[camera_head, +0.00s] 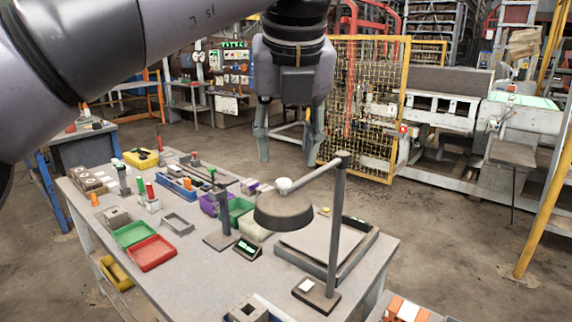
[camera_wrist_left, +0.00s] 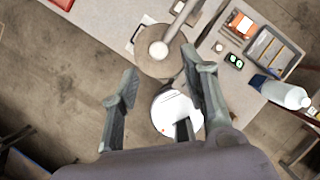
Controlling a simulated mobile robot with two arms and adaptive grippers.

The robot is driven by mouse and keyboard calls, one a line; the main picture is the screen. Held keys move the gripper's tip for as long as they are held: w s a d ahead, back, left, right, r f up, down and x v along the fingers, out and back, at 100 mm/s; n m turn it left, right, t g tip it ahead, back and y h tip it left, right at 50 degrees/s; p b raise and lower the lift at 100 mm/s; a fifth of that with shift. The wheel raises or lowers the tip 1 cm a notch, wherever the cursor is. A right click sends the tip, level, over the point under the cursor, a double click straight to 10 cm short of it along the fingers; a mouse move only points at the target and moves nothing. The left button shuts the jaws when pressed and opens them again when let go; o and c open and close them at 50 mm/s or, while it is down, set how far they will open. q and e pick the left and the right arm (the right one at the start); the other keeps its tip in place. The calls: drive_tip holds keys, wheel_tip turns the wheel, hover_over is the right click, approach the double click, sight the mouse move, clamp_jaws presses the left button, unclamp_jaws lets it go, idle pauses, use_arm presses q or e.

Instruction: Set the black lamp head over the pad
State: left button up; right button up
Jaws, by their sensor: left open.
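The black lamp head (camera_head: 284,210) is a dark round shade with a white knob (camera_head: 284,185) on top. It hangs from a jointed arm on a grey post (camera_head: 337,210) with a small base (camera_head: 316,293). The pad appears to be the flat pale square (camera_head: 322,242) in a dark frame; the head overlaps its back-left part in the picture. My left gripper (camera_head: 287,158) points down, open and empty, above the knob with a visible gap. In the left wrist view the lamp head (camera_wrist_left: 150,62) lies beyond the fingertips. My right gripper is not in view.
A second dark post (camera_head: 224,215) and a small green-lit display (camera_head: 248,248) stand left of the lamp. Green (camera_head: 134,234) and red (camera_head: 152,253) trays lie further left. A hollow block (camera_head: 247,309) is at the front edge. A bottle (camera_wrist_left: 285,94) shows in the wrist view.

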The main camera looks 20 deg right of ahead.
use_arm(q)
drive_tip(key=v, duration=0.6)
idle(0.3)
